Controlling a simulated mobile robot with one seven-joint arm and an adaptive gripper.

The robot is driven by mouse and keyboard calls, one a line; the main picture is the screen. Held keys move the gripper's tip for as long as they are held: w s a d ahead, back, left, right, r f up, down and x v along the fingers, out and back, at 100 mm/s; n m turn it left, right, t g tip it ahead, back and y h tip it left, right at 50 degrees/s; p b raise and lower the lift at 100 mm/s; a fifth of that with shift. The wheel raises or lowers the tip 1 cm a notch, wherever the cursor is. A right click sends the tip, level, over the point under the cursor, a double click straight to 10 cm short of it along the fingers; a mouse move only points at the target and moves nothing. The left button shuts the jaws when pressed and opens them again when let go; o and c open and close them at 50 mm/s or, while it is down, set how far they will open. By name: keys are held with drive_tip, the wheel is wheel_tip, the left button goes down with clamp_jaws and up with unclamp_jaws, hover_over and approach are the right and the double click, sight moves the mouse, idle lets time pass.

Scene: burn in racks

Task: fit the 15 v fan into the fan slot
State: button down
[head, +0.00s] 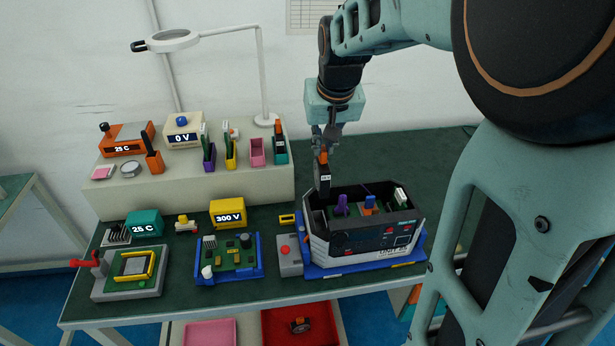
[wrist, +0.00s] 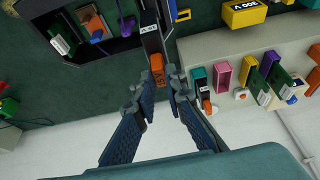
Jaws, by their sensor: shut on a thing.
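My gripper (head: 326,142) is shut on the 15 V fan (head: 322,172), a slim dark module with an orange end and a white label. In the wrist view the fingertips (wrist: 163,78) close around its orange end, and the dark body (wrist: 151,38) points away. The fan hangs upright over the left end of the open grey-and-black chassis (head: 317,240). Its lower end is near the chassis's left rim; I cannot tell whether it touches or is inside. The chassis holds purple, blue-orange and white-topped modules. The fan slot itself is not clearly visible.
A raised beige shelf (head: 200,185) at the back left carries coloured holders, meters and a lamp (head: 172,40). A green board on a blue tray (head: 228,275) and a grey box with a red button (head: 289,258) stand left of the chassis. A red bin (head: 325,322) is below.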

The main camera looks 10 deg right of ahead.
sight(325, 189)
wheel_tip(325, 189, down, 18)
idle(0.5)
drive_tip(key=shift+f, duration=0.1)
drive_tip(key=c, duration=2.4)
unclamp_jaws()
drive_tip(key=o, duration=0.4)
drive_tip(key=v, duration=1.2)
